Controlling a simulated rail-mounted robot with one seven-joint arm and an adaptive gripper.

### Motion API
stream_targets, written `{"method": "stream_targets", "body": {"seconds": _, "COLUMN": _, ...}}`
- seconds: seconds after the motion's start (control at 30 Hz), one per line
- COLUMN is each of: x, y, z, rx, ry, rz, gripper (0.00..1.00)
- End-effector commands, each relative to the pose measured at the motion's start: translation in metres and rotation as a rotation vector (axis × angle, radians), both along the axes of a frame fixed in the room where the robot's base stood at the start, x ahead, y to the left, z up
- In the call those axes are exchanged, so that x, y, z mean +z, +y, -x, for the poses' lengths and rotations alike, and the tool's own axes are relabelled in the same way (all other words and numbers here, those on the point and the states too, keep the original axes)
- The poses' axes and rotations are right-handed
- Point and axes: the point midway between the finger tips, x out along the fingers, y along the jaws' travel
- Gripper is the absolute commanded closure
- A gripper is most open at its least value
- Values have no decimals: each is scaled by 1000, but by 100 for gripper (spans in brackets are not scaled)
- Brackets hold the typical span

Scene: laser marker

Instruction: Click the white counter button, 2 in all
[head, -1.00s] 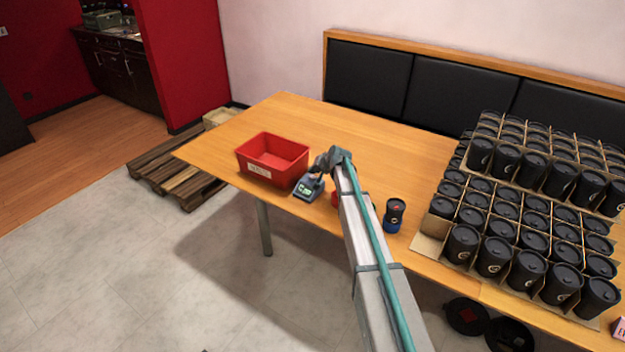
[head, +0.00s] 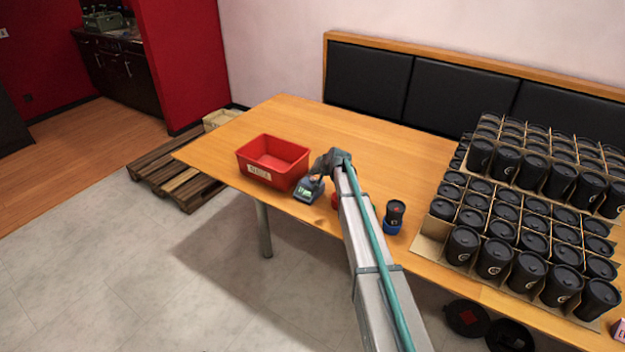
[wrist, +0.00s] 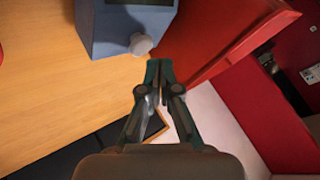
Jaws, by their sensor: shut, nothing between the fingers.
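The counter (head: 308,191) is a small blue-grey box with a lit display, standing near the table's front edge beside the red bin. In the wrist view the counter (wrist: 105,28) is at the top, with its round white button (wrist: 140,44) on the side facing my gripper. My gripper (wrist: 159,64) is shut and empty. Its fingertips are close to the button, just below and right of it in the picture; I cannot tell whether they touch. In the head view my gripper (head: 316,177) is just above and behind the counter, and the button is hidden there.
The red bin (head: 271,176) stands directly left of the counter. A black cup in a blue holder (head: 393,226) stands right of my arm, with a red thing partly hidden beside it. Trays of black cups (head: 520,240) fill the table's right side. The back middle is clear.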

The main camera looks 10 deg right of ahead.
Motion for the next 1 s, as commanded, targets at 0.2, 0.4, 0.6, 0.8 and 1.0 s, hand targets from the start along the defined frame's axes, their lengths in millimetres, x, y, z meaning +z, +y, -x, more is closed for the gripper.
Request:
{"method": "stream_targets", "body": {"seconds": 0.2, "x": 0, "y": 0, "z": 0, "rx": 0, "ry": 0, "rz": 0, "gripper": 100}}
{"method": "stream_targets", "body": {"seconds": 0.4, "x": -4, "y": 0, "z": 0, "rx": 0, "ry": 0, "rz": 0, "gripper": 100}}
{"method": "stream_targets", "body": {"seconds": 0.6, "x": -9, "y": 0, "z": 0, "rx": 0, "ry": 0, "rz": 0, "gripper": 100}}
{"method": "stream_targets", "body": {"seconds": 0.8, "x": -8, "y": 0, "z": 0, "rx": 0, "ry": 0, "rz": 0, "gripper": 100}}
{"method": "stream_targets", "body": {"seconds": 1.0, "x": -9, "y": 0, "z": 0, "rx": 0, "ry": 0, "rz": 0, "gripper": 100}}
